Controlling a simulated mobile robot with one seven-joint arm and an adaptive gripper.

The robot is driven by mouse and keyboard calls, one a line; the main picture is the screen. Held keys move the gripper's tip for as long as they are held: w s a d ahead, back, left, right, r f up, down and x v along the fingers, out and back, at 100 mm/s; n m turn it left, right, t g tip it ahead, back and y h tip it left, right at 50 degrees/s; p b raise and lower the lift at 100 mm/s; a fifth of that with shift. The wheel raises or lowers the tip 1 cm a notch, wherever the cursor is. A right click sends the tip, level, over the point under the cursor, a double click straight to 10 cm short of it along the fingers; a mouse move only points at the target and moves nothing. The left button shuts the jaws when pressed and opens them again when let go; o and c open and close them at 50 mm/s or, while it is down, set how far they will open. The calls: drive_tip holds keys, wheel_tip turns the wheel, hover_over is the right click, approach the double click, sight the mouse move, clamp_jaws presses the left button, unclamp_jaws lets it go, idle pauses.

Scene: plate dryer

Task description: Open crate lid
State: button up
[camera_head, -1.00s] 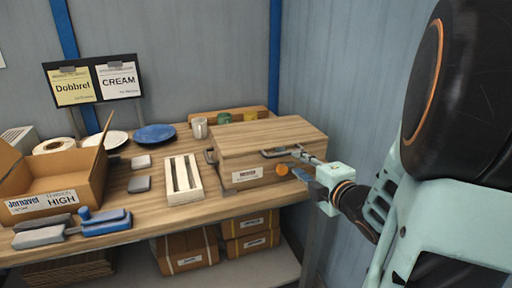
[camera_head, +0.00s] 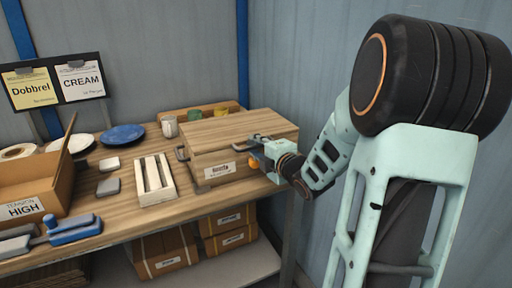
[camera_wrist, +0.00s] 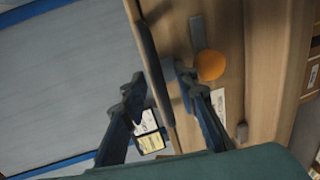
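The wooden crate (camera_head: 225,160) with its lid (camera_head: 238,125) closed sits at the right end of the workbench. A dark metal handle (camera_head: 258,138) is at the lid's front edge, and an orange round knob (camera_head: 254,163) is on the front face; the knob also shows in the wrist view (camera_wrist: 210,65). My gripper (camera_head: 266,150) is at the crate's front, close to the handle. In the wrist view its fingers (camera_wrist: 156,76) are apart, one on each side of a dark bar (camera_wrist: 150,52) that looks like the handle. Contact cannot be told.
A white slotted rack (camera_head: 153,180) stands left of the crate. An open cardboard box (camera_head: 32,180), a blue plate (camera_head: 122,135) and a mug (camera_head: 169,127) are farther left or behind. Boxes (camera_head: 165,252) sit on the shelf below. A wall is close on the right.

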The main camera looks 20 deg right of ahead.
drive_tip(key=shift+c, duration=0.5)
clamp_jaws()
drive_tip(key=shift+r, duration=0.1)
